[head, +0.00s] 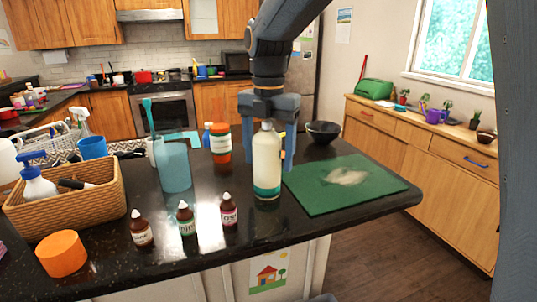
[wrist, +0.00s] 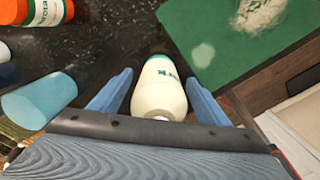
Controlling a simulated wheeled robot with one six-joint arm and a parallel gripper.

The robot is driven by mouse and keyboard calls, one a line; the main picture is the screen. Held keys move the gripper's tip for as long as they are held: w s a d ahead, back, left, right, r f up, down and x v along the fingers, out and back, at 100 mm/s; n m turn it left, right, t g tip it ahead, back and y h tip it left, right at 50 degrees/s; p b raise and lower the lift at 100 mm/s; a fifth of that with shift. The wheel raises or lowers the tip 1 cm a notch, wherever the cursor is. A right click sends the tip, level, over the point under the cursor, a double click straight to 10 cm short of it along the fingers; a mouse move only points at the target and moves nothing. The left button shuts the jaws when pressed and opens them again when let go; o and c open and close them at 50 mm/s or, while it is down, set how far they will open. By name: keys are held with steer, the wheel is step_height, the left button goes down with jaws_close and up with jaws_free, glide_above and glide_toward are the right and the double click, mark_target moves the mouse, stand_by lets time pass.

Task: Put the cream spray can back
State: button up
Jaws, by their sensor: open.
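The cream spray can (head: 267,160), cream-coloured with a green band at its base, stands upright on the dark counter just left of the green mat. My gripper (head: 269,163) points down over it, open, with one blue finger on each side. In the wrist view the can (wrist: 158,90) shows between the open fingers (wrist: 158,77), with a gap visible on both sides. The fingers do not look closed on it. Part of the can's near end is hidden by the gripper body in the wrist view.
An orange bottle (head: 220,142) and a blue cup (head: 175,168) stand left of the can. Small brown bottles (head: 186,220) stand in front. A wicker basket (head: 66,205) is at far left. The green mat (head: 320,192) bears a pale heap; a black bowl (head: 322,131) is behind.

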step_height(320, 180, up, 12)
steer(key=b, duration=0.3)
steer(key=shift+r, duration=0.2)
